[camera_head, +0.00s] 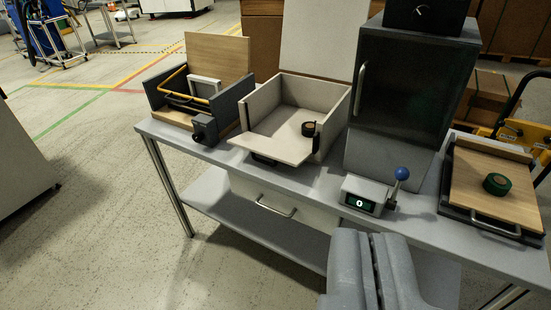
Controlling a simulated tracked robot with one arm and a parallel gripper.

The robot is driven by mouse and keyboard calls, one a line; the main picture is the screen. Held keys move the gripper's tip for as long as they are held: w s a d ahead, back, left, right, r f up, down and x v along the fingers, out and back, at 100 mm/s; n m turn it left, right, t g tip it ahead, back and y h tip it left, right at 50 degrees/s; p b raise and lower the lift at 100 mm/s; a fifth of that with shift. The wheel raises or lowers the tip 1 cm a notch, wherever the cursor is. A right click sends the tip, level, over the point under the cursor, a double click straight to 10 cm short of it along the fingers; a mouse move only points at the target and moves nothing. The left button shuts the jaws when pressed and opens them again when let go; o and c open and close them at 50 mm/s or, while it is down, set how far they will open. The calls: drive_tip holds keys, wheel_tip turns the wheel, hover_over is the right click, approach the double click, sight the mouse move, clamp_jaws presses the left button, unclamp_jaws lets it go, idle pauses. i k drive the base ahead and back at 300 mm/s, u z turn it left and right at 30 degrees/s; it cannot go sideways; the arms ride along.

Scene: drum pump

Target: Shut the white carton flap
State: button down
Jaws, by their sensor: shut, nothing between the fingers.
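The white carton (330,92) stands open on the workbench near the middle of the view. A tall white panel (323,38), which looks like its raised flap, stands upright at its back; its top is cut off by the picture edge. A pale front panel (272,149) lies folded outward over the bench's front edge. A dark ring-shaped roll (309,129) is at the carton's right front, near the front panel. My gripper (372,238) is at the bottom of the view, shut and empty, in front of the bench and apart from the carton.
A dark cabinet (415,95) with a handle stands close right of the carton. A switch box with a blue-knobbed lever (400,176) is before it. A wooden-lidded tray (485,185) is at right, an open tool box (220,55) at left. A drawer (275,208) hangs below.

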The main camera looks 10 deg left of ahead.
sight(277, 150)
drive_tip(key=z, duration=0.05)
drive_tip(key=i, duration=1)
drive_tip(key=u, duration=0.05)
